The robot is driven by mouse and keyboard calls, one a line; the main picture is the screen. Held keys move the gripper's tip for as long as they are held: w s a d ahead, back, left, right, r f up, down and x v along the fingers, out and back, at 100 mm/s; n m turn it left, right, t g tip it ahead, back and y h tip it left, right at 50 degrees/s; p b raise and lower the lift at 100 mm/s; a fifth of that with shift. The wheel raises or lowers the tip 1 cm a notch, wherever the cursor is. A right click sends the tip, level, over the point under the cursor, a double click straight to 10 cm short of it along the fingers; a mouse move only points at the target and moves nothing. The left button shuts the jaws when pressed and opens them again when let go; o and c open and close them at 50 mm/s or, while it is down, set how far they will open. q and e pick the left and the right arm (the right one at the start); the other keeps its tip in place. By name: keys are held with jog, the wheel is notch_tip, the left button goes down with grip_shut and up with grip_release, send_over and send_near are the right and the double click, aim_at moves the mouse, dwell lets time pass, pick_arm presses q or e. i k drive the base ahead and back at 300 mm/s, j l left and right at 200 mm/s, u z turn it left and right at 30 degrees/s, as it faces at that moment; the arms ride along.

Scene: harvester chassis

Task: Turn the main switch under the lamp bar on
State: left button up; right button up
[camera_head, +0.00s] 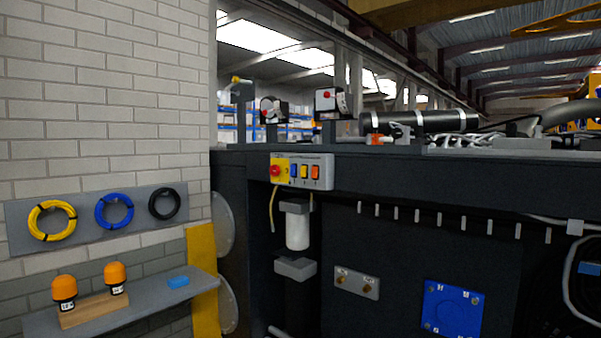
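A grey control box (312,171) is fixed to the dark chassis beam, left of the picture's middle. It carries one blue and two orange rocker switches side by side. A yellow plate with a round red knob (275,171) sits at its left end. I cannot tell which of these is the main switch, or how any of them is set. No part is clearly recognisable as a lamp bar. Neither of my grippers is in view.
A white cylinder (297,229) hangs below the box, with a yellow cable beside it. A blue plate (452,308) is low on the chassis. At left, a wall shelf (130,308) holds two orange lamps (64,290). Coiled cables (114,211) hang above it.

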aim_at(274, 170)
jog(key=i+j+z, duration=0.1)
jog(key=i+j, duration=0.8)
jog(key=i, duration=0.05)
